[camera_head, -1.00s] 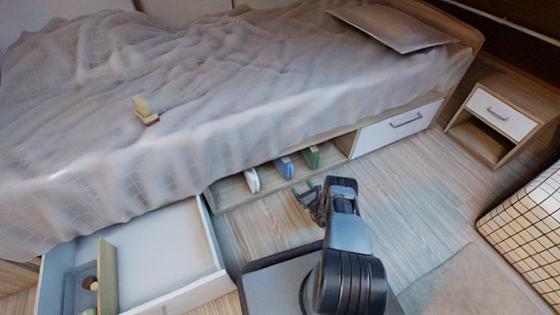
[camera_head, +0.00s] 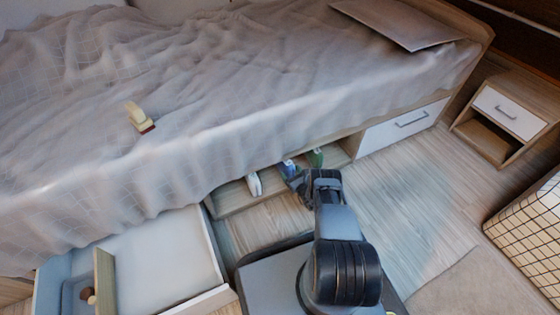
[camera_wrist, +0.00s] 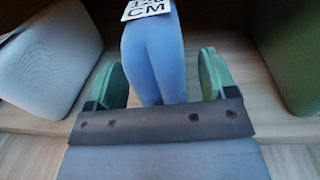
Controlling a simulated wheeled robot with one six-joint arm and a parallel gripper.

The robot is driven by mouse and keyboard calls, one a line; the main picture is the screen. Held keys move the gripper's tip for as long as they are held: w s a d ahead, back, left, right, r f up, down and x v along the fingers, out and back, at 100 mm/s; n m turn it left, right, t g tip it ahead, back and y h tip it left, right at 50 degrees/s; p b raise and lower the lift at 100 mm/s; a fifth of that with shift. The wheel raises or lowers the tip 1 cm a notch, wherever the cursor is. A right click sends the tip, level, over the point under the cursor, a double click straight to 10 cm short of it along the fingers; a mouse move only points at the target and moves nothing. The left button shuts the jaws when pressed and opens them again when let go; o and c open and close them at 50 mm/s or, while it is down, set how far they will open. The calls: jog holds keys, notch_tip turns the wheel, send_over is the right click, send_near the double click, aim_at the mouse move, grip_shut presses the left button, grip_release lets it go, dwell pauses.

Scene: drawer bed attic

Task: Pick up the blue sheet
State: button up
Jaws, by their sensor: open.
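The blue sheet (camera_head: 288,168) is a folded bundle standing in the open compartment under the bed, between a white bundle and a green one. In the wrist view the blue sheet (camera_wrist: 152,55) stands upright with a white label at its top reading "CM". My gripper (camera_wrist: 165,80) has its two green-padded fingers on either side of the sheet's near end. The jaws are open, with a narrow gap showing at the right finger; whether the left finger touches is hard to tell. In the head view my gripper (camera_head: 297,180) is at the compartment's front and partly covers the sheet.
The white bundle (camera_head: 254,184) and green bundle (camera_head: 316,157) stand close on either side. The bed (camera_head: 200,110) overhangs the compartment. An open drawer (camera_head: 165,260) lies to the left, a nightstand (camera_head: 505,115) to the right. Floor (camera_head: 410,190) right of my arm is clear.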

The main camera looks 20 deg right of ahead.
jog(key=shift+w+a, duration=0.1)
jog(key=shift+w, duration=0.05)
jog(key=shift+r, duration=0.1)
jog(key=c, duration=1.2)
